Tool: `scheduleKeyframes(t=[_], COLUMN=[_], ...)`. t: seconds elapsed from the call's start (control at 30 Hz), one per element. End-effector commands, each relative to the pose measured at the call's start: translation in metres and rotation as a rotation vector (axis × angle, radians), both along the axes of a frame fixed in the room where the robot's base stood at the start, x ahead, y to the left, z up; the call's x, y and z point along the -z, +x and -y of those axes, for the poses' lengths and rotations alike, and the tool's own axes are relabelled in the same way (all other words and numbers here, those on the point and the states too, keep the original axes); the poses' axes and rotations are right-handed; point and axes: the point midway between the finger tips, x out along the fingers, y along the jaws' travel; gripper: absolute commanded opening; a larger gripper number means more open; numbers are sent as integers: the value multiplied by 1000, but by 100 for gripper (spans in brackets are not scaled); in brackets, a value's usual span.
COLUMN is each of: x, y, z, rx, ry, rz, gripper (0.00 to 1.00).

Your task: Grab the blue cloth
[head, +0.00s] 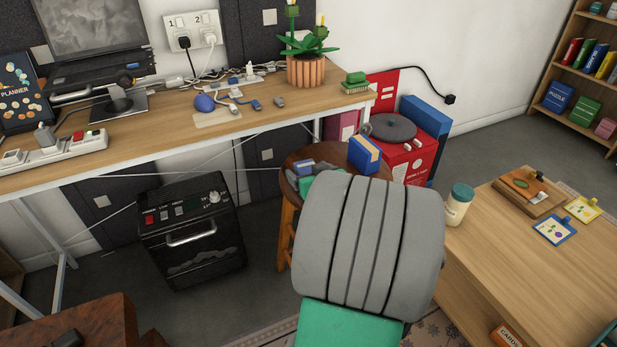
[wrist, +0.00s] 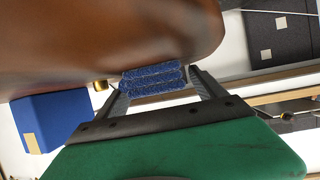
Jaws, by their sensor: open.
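The blue cloth (wrist: 153,78) is a small folded, layered piece on the round brown stool top (wrist: 60,45) in the wrist view. My gripper (wrist: 156,88) is open, with one dark finger on each side of the cloth. I cannot tell whether the fingers touch it. In the head view a small blue patch that looks like the cloth (head: 303,167) shows on the wooden stool (head: 287,183). My grey and green arm hides much of the stool and most of the gripper there.
A blue box with a yellowish stripe (head: 364,155) stands on the stool beside the arm; it also shows in the wrist view (wrist: 48,120). A desk (head: 170,135) is behind, a low table (head: 520,245) with a jar (head: 458,205) at right, a black heater (head: 190,232) at left.

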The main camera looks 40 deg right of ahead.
Motion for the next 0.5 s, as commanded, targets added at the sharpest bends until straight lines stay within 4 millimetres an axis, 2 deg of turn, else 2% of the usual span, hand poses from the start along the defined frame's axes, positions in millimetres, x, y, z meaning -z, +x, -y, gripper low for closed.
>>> scheduleKeyframes(t=[0.07,0.5], x=[0,0], y=[0,-1], z=[0,0], rx=[0,0], ry=[0,1], rz=[0,-1], gripper=[79,43])
